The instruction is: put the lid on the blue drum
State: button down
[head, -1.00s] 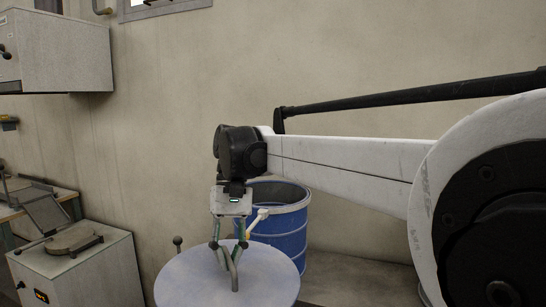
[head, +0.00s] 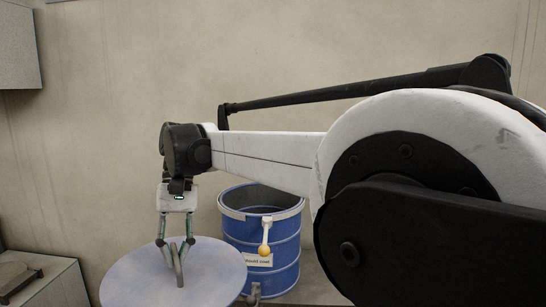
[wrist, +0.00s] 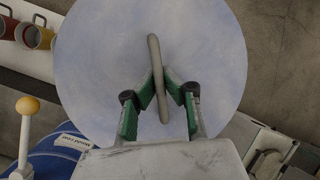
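The blue drum (head: 262,230) stands against the wall, right of my gripper in the head view, with its top open. A lever with a yellow knob (head: 264,250) hangs at its rim. In the wrist view part of the drum (wrist: 62,152) shows at lower left. The lid (head: 130,275) is a wide, pale blue-grey disc held below my gripper (head: 176,245), left of the drum and apart from its opening. In the wrist view the lid (wrist: 90,60) lies beyond my gripper (wrist: 174,82), whose green-padded fingers are shut on the lid's bar handle (wrist: 154,50).
A grey cabinet (head: 55,285) stands at the lower left in the head view, and a wall box (head: 15,50) hangs above it. In the wrist view, red and yellow cups (wrist: 38,36) show at upper left. The wall is bare behind the drum.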

aim_at(198, 243)
jog(key=w+r+m+y+p, duration=0.1)
jog(key=w+m, duration=0.1)
jog(key=w, duration=0.1)
jog(key=w+r+m+p, duration=0.1)
jog(key=w+m+p, duration=0.1)
jog(key=w, duration=0.2)
jog(key=w+d+r+m+y+p, duration=0.1)
jog(key=w+m+p, duration=0.1)
jog(key=w, duration=0.2)
jog(key=shift+r+t+y, duration=0.15)
jog(key=shift+t+y, duration=0.15)
jog(key=w+d+r+m+t+y+p, duration=0.1)
jog(key=w+d+r+m+t+p, duration=0.1)
jog(key=w+d+m+p, duration=0.6)
jog(key=w+d+r+m+t+p, duration=0.1)
jog(key=w+r+m+t+p, duration=0.2)
jog(key=w, duration=0.9)
jog(key=w+d+r+m+t+y+p, duration=0.1)
jog(key=w+d+m+t+p, duration=0.1)
jog(key=w+d+m+p, duration=0.45)
jog(key=w+d+b+x, duration=0.1)
jog(key=b+x, duration=0.6)
jog(key=x, duration=0.1)
jog(key=shift+w+f+m, duration=0.25)
jog(key=shift+m, duration=0.1)
jog(key=shift+f+b, duration=0.35)
jog(key=shift+f, duration=0.1)
jog(key=c, duration=1.8)
grip_release()
jog(key=shift+c, duration=0.2)
